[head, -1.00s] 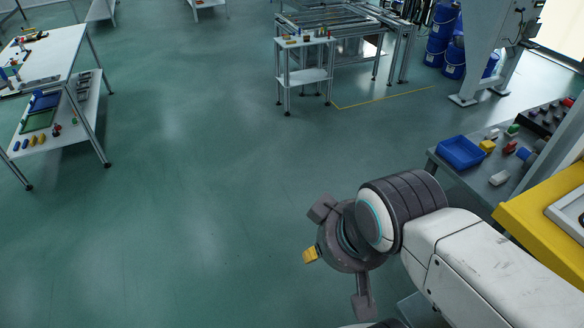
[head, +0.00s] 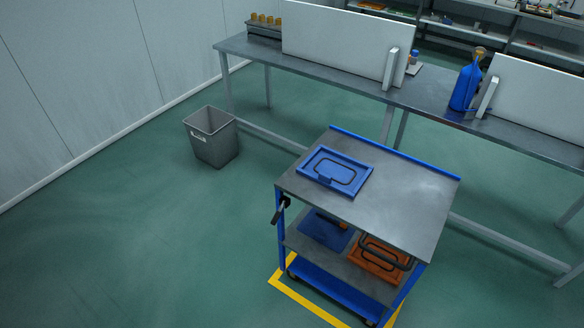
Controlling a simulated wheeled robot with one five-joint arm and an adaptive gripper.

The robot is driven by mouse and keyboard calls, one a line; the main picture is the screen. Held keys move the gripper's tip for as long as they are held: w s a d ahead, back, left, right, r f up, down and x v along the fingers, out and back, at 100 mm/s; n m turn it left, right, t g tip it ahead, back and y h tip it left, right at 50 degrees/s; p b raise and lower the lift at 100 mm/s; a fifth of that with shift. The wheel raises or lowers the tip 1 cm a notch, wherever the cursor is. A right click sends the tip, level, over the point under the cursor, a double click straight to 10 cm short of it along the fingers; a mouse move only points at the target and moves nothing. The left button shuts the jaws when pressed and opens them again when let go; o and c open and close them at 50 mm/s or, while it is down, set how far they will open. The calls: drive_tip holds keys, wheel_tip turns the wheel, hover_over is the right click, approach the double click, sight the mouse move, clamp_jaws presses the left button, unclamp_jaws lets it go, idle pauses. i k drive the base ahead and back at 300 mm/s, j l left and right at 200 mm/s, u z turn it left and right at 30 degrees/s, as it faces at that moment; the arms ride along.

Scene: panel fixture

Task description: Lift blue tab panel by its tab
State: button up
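A blue panel (head: 315,161) lies flat on the left part of the top of a grey cart (head: 400,205). It has a raised rim, a dark rounded loop outline on its face, and a small tab (head: 326,182) at its near edge. A second blue panel (head: 322,232) lies on the cart's middle shelf beside an orange panel (head: 375,262) with dark loop handles. My gripper is not in the head view now.
A long grey bench (head: 345,75) with white upright boards (head: 335,42) stands behind the cart. A grey bin (head: 211,140) stands left of the cart. A yellow floor line (head: 300,303) borders the cart.

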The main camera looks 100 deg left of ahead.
sight(337, 172)
drive_tip(key=u, duration=0.45)
drive_tip(key=j+u, duration=0.1)
drive_tip(key=u, duration=0.35)
drive_tip(key=i+u, duration=0.1)
drive_tip(key=u, duration=0.85)
drive_tip(key=i+u, duration=0.1)
drive_tip(key=u, duration=1.25)
drive_tip(key=i+j+u, duration=0.3)
drive_tip(key=u, duration=0.15)
drive_tip(key=i+j+u, duration=0.5)
drive_tip(key=i+u, duration=0.35)
drive_tip(key=i+j+u, duration=0.15)
drive_tip(key=i, duration=0.35)
drive_tip(key=i+j+u, duration=0.15)
drive_tip(key=i, duration=0.4)
drive_tip(key=i+l+z, duration=0.1)
drive_tip(key=i+z, duration=0.6)
drive_tip(key=z, duration=0.2)
drive_tip(key=i+j+z, duration=0.2)
drive_tip(key=i+z, duration=0.35)
drive_tip(key=z, duration=0.3)
drive_tip(key=i+z, duration=0.1)
drive_tip(key=z, duration=0.3)
drive_tip(key=i+j+z, duration=0.1)
drive_tip(key=z, duration=0.3)
drive_tip(key=j+z, duration=0.1)
drive_tip(key=z, duration=0.3)
drive_tip(key=i+j+z, duration=0.1)
drive_tip(key=z, duration=0.3)
